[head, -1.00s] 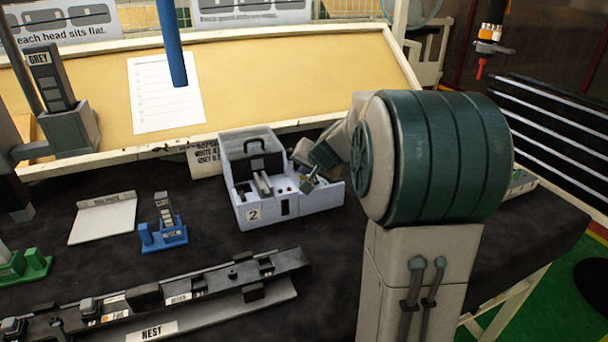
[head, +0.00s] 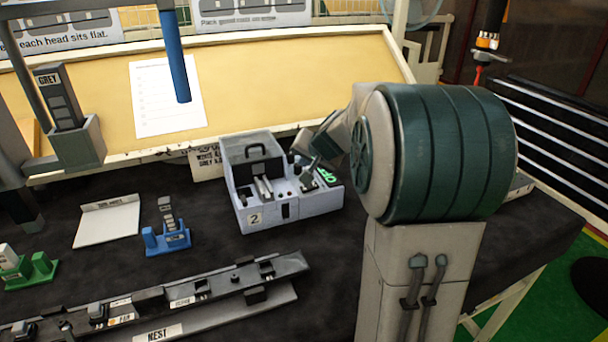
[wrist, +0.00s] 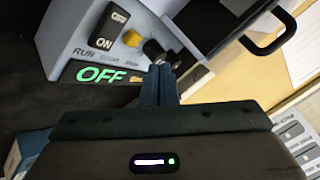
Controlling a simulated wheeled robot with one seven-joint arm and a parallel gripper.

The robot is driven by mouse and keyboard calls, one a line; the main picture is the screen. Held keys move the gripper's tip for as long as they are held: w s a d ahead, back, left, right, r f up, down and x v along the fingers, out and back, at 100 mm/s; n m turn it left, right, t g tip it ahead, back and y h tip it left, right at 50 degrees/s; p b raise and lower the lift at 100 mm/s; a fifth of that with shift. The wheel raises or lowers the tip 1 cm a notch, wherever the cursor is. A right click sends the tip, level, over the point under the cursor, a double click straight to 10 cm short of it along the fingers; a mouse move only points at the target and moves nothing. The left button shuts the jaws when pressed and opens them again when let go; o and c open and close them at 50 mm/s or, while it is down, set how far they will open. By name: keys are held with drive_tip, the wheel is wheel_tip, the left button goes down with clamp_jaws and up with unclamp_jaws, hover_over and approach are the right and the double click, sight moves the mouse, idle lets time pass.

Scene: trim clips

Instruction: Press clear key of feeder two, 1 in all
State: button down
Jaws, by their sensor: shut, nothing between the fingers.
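Feeder two (head: 262,217) is a pale grey box marked 2, standing on the dark table in the head view. Its panel (wrist: 72,48) fills the upper left of the wrist view. The panel has a black rocker switch (wrist: 108,28) marked RUN, a round yellow key (wrist: 132,38), a dark round knob and a green OFF display (wrist: 100,75). I cannot read a clear label on any key. My gripper (wrist: 162,70) is shut and empty, its fingertips close over the panel beside the dark knob. I cannot tell whether they touch it. The fingers hide part of the panel.
A black handle (wrist: 270,45) arches over the feeder's lid. A blue stand (head: 168,240), a white plate (head: 107,222) and a long dark rail (head: 215,287) lie left and in front. A tilted yellow board (head: 290,75) stands behind. Dark table around the feeder's front is clear.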

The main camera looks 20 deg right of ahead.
wheel_tip(320, 180, up, 3)
drive_tip(key=shift+f+p, duration=0.1)
drive_tip(key=shift+p, duration=0.65)
drive_tip(key=s+a+n+g+y, duration=0.1)
drive_tip(key=s+a+n+g, duration=0.25)
drive_tip(key=s+a, duration=0.7)
drive_tip(key=s+a+f+n+g+h, duration=0.1)
drive_tip(key=s+f+n, duration=0.1)
drive_tip(key=s, duration=0.8)
drive_tip(key=s+f+n+g+p, duration=0.1)
drive_tip(key=s+f+n+g, duration=0.1)
drive_tip(key=s, duration=0.7)
drive_tip(key=shift+s+a+h, duration=0.35)
drive_tip(key=shift+a+h, duration=0.05)
